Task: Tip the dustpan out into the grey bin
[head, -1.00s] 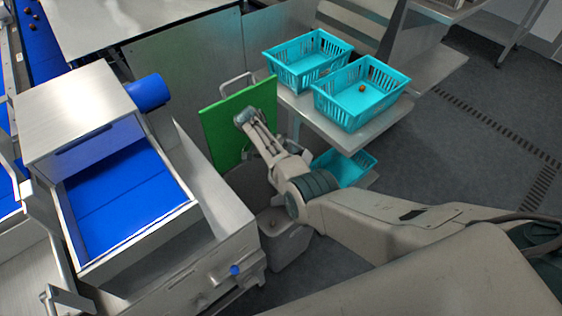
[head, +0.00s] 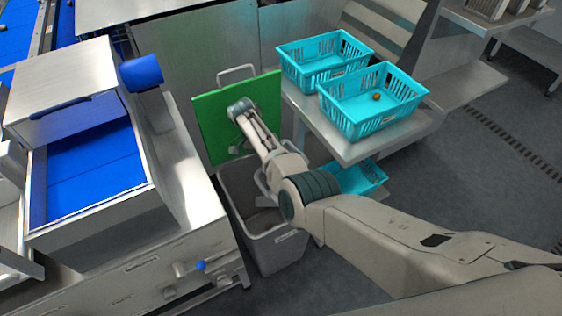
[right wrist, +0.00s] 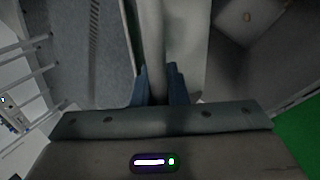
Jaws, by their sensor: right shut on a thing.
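The grey bin (head: 276,250) stands on the floor, its open top partly hidden by my right forearm. A green panel with a metal handle (head: 205,118) stands upright behind it. My right gripper (right wrist: 158,85) is shut on a pale grey rod (right wrist: 152,35), which looks like the dustpan's handle. The dustpan's pan and its contents cannot be made out clearly. In the right wrist view a grey hollow surface at the top right bears a small brown date (right wrist: 247,17). My left gripper is in neither view.
Two turquoise crates (head: 350,133) stand on a metal shelf right of the bin, one with a brown date (head: 376,97). Another turquoise crate (head: 362,178) sits lower, close to my forearm. A steel machine with a blue belt (head: 95,165) borders the bin on the left.

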